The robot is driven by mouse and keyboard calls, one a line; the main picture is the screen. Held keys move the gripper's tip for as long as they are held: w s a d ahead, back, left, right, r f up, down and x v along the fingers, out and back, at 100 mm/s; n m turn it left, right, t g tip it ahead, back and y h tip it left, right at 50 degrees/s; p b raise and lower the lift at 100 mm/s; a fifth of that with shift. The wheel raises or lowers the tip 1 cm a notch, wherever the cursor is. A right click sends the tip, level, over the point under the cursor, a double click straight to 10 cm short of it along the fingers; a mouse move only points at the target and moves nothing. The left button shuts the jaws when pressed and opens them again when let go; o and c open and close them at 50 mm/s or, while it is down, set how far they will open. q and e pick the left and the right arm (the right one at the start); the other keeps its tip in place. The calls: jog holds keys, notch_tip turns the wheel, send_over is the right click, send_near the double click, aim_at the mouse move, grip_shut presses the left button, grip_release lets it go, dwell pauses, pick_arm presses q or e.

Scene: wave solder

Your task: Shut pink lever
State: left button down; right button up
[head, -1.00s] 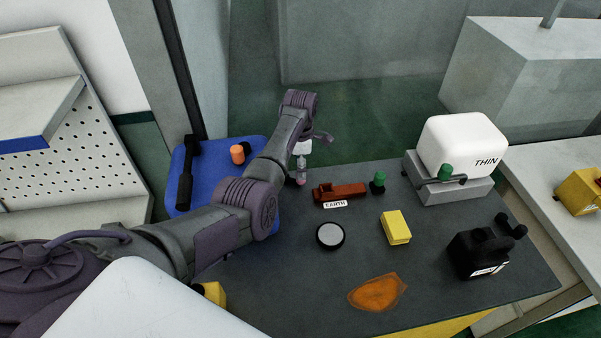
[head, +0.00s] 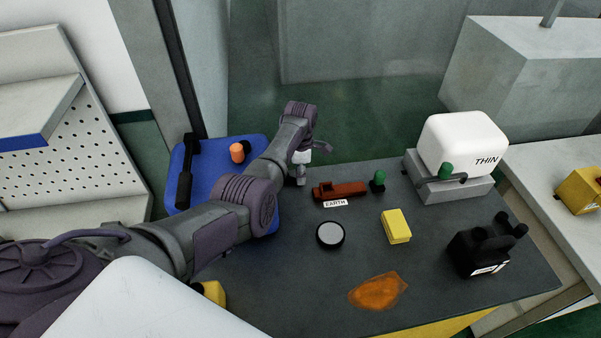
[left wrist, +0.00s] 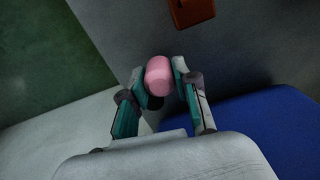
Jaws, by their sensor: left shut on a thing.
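The pink lever's rounded pink end (left wrist: 159,76) shows in the left wrist view, between the two fingers of my left gripper (left wrist: 161,84). The fingers press on it from both sides, so the gripper is shut on it. The lever's base is hidden in that view. In the head view my left gripper (head: 299,174) is low at the table's far edge, left of the red clamp piece, and I cannot make out the pink end there. My right gripper is not in view.
On the dark table (head: 270,290) are a red clamp (head: 340,190) by an EARTH label, a green knob (head: 378,178), a round disc (head: 330,235), a yellow block (head: 396,226) and a black device (head: 480,252).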

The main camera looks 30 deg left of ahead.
pick_arm(q)
jog(key=shift+s+r+m+p, duration=0.25)
jog(key=shift+m+p, duration=0.35)
jog(key=shift+p, duration=0.3)
jog(key=shift+s+a+m+p, duration=0.1)
jog(key=shift+s+m+p, duration=0.5)
jog(key=shift+m+p, duration=0.55)
jog(key=shift+s+a+m+p, duration=0.15)
jog(key=shift+s+m+p, duration=0.3)
jog(key=shift+m+p, duration=0.6)
jog(key=shift+s+a+f+m+p, duration=0.15)
jog(key=shift+s+m+p, duration=0.15)
jog(key=shift+m, duration=0.25)
jog(key=shift+s+a+f+m+p, duration=0.15)
jog(key=shift+m+p, duration=0.2)
jog(key=shift+m, duration=0.2)
jog(key=c, duration=0.9)
grip_release()
jog(key=shift+o, duration=0.2)
jog(key=shift+r, duration=0.1)
notch_tip(320, 180, up, 12)
